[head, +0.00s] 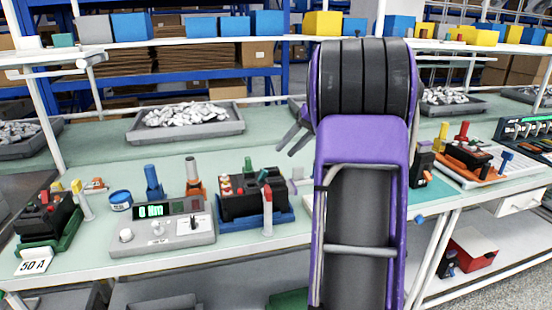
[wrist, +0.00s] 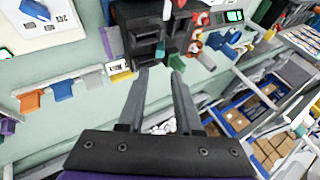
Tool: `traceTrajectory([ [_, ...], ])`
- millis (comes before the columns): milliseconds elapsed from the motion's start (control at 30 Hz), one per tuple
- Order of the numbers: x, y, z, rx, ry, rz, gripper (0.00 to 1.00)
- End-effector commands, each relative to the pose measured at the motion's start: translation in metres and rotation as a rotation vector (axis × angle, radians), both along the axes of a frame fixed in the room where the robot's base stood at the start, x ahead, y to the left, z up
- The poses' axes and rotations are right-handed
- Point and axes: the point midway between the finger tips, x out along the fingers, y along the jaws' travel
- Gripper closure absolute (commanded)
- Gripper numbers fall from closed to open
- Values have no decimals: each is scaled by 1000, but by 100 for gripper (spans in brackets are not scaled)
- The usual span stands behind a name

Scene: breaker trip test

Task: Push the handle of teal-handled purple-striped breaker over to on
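A black breaker block on a blue base (head: 284,217) stands on the bench just left of my arm. It has dark green handles (head: 265,175) on top. In the wrist view the black block (wrist: 145,47) lies just beyond my fingertips, with a small teal-green handle (wrist: 160,50) near its edge. I cannot make out a purple stripe, so I cannot tell for sure which breaker is the named one. My gripper (wrist: 161,67) is open and empty, its two fingers apart. In the head view its fingers (head: 292,138) show above and right of the block, apart from it.
A grey test box with a display (head: 155,211) stands left of the block. A red-topped post (head: 267,212) stands before it. Another breaker block on a green base (head: 70,232) is far left, and one on an orange base (head: 470,178) is right. Grey trays (head: 187,133) sit behind.

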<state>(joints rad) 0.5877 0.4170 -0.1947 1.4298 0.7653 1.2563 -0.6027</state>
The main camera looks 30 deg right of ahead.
Motion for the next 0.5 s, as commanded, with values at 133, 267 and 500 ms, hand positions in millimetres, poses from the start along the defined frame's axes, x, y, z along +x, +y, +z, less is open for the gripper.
traceTrajectory([
  [133,-17,-13,30,-2,0,-2,66],
  [267,-28,-20,46,-1,0,-2,66],
  [500,-37,-26,58,1,1,0,66],
])
